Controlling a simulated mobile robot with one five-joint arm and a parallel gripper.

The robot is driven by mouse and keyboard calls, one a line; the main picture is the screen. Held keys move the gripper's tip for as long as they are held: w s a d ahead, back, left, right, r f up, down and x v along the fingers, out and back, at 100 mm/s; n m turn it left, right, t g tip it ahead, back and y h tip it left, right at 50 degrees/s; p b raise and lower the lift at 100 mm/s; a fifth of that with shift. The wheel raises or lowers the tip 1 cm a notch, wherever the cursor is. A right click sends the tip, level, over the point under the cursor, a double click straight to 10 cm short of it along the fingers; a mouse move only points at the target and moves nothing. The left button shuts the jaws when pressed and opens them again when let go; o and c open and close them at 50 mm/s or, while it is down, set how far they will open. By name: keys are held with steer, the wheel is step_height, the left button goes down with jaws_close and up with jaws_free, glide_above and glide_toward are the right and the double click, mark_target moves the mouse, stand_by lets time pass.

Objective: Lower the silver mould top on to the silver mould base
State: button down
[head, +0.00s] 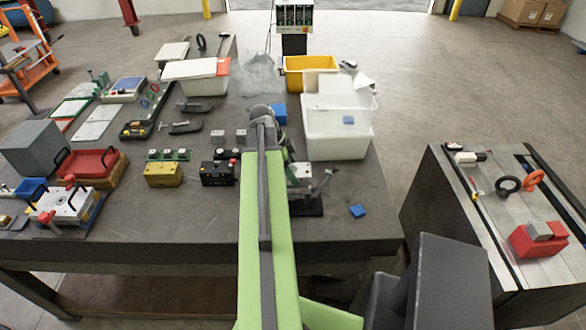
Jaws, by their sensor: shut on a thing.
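A small pale silver piece (300,171) shows just right of my arm on the work table. Most of it is hidden behind the arm, and I cannot tell whether it is the silver mould top, the silver mould base or both. My arm reaches forward over the table and bends down at its far end. My gripper is hidden behind the arm, so its fingers and hold cannot be seen. A yellow block (162,175) and a black block (217,174) stand in a row to the left of the arm.
A black stand with a lever (306,206) and a blue block (358,211) are right of the arm. White bins (338,145) stand behind. A silver plate with red knobs (66,205) and a red tray (88,163) fill the left. The front middle of the table is clear.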

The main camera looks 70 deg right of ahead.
steer(key=shift+f+b, duration=0.3)
steer(key=shift+f, duration=0.1)
steer(key=shift+c, duration=1.3)
jaws_free()
steer(key=p+v, duration=1.6)
steer(key=v, duration=0.1)
steer(key=shift+a+r, duration=0.1)
steer(key=shift+r, duration=0.15)
